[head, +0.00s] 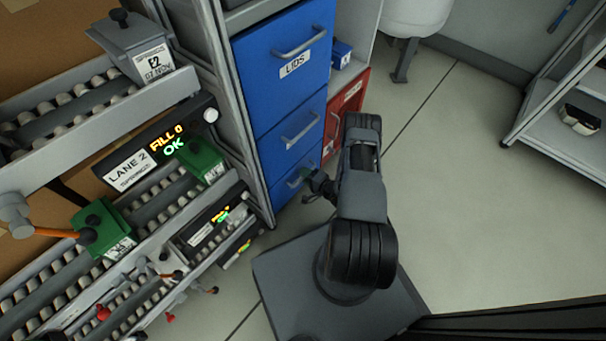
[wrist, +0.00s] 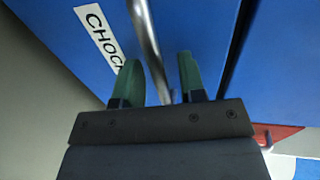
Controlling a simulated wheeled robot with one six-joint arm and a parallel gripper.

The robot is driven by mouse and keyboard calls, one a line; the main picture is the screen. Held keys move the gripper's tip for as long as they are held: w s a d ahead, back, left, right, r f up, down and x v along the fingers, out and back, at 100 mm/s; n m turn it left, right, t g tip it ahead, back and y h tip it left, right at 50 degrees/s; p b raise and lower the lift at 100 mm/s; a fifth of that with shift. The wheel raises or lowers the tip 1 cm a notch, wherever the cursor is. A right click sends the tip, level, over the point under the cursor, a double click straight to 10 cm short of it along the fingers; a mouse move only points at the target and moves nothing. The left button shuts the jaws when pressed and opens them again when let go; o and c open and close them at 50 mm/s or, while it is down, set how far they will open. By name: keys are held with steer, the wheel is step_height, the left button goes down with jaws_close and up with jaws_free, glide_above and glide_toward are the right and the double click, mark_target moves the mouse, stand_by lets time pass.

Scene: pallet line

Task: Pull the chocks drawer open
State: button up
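The chocks drawer (wrist: 70,45) is a blue front with a white label, partly cut off, reading "CHOC". It looks shut. It appears to be the lowest blue drawer (head: 283,190) in the head view. Its metal bar handle (wrist: 147,40) runs between the two green fingers of my gripper (wrist: 157,66). The fingers are apart, with visible gaps on both sides of the bar, so the gripper is open around the handle and not clamped. In the head view my gripper (head: 308,176) is at the drawer's front, partly hidden by my arm.
Above are a middle blue drawer (head: 290,133) and the LIDS drawer (head: 285,62). A red panel (head: 345,105) stands to the right of the cabinet. Roller lanes with green boxes (head: 100,228) lie left. Open floor (head: 460,200) stretches right, with a shelf (head: 560,135) beyond.

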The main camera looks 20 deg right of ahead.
steer(key=shift+a, duration=0.15)
steer(key=shift+c, duration=0.7)
jaws_close()
